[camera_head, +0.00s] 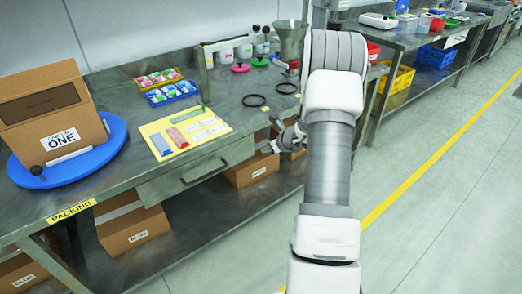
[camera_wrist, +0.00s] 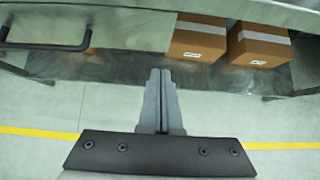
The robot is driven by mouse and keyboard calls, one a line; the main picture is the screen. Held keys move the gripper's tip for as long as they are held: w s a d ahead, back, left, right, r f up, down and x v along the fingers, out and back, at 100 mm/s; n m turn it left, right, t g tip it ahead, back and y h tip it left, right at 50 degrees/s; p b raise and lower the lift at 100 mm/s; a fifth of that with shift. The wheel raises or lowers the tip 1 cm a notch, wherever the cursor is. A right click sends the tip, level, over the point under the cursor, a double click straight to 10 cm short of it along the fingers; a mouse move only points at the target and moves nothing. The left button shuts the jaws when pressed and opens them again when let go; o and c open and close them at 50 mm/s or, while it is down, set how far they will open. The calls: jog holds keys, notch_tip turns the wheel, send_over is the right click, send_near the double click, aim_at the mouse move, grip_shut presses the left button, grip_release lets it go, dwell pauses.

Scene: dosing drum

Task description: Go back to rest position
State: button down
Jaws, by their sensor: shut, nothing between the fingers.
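My gripper (camera_wrist: 161,75) is shut and empty in the wrist view, its two grey fingers pressed together. They point toward the space below the packing table's worktop. In the head view my gripper (camera_head: 268,149) is partly hidden by my arm and sits near the table's front edge, beside the drawer. My arm reaches up the middle of the head view. The packing table (camera_head: 230,172) stands to the left of my arm.
Cartons (camera_head: 130,225) sit on the lower shelf; two cartons (camera_wrist: 198,38) show in the wrist view. Floor (camera_head: 440,200) at right is clear.

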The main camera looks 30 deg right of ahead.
jog(key=v, duration=0.5)
jog(key=shift+s+p, duration=0.1)
jog(key=shift+p, duration=0.2)
